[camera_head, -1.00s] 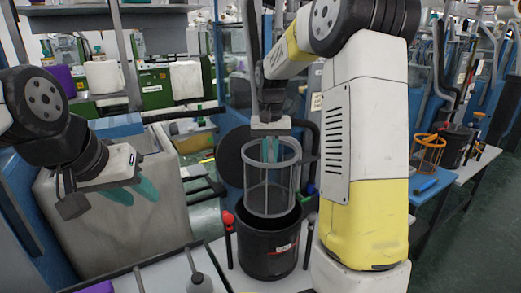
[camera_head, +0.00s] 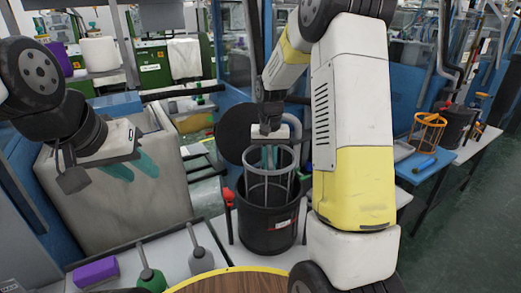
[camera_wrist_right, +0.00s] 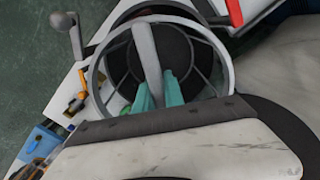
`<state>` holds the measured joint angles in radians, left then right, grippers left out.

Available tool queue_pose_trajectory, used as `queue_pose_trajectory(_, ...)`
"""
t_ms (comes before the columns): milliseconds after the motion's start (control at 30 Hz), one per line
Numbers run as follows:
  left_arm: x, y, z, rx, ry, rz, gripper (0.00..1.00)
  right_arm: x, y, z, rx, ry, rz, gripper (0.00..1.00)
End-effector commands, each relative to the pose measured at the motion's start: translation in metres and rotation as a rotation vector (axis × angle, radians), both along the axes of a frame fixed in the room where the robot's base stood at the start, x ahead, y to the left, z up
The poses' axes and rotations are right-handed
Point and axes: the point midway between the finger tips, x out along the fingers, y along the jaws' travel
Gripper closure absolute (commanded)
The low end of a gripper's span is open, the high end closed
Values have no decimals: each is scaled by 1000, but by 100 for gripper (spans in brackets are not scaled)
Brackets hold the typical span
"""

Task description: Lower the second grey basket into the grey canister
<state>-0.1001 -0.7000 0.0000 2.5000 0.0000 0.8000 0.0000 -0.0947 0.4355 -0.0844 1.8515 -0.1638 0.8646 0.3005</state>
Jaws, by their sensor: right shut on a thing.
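The grey basket (camera_head: 288,164), an open wire frame with a round rim, stands upright with its lower part inside the dark grey canister (camera_head: 268,233). Its upper part shows above the canister's mouth. My right gripper (camera_head: 269,157) is shut on the basket's top bar. In the right wrist view the teal fingertips (camera_wrist_right: 156,88) hold the grey bar of the basket (camera_wrist_right: 149,50), with the dark canister interior below. The basket's bottom is hidden in the canister. My left gripper (camera_head: 131,167) hangs at the left, its teal fingers apart and empty, away from the canister.
A red-topped lever (camera_head: 229,197) stands close to the canister's left. Bottles (camera_head: 200,257) and a purple block (camera_head: 96,271) are at front left. A round wooden top (camera_head: 235,280) lies in front. An orange basket (camera_head: 428,131) stands on the right table.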

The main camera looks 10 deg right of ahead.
Motion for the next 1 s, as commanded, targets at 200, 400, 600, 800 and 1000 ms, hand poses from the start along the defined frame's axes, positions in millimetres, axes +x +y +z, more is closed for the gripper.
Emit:
queue_pose_trajectory(200,0,0,0,0,0,0,64,0,0,-23,-1,2,0,100)
queue_pose_trajectory(400,0,0,0,0,0,0,64,0,0,-43,-1,2,0,100)
queue_pose_trajectory(600,0,0,0,0,0,0,64,-1,0,-63,-1,2,0,100)
queue_pose_trajectory(800,0,0,0,0,0,0,64,-1,0,-83,0,3,0,100)
queue_pose_trajectory(1000,0,0,0,0,0,0,64,0,0,-103,-1,2,0,100)
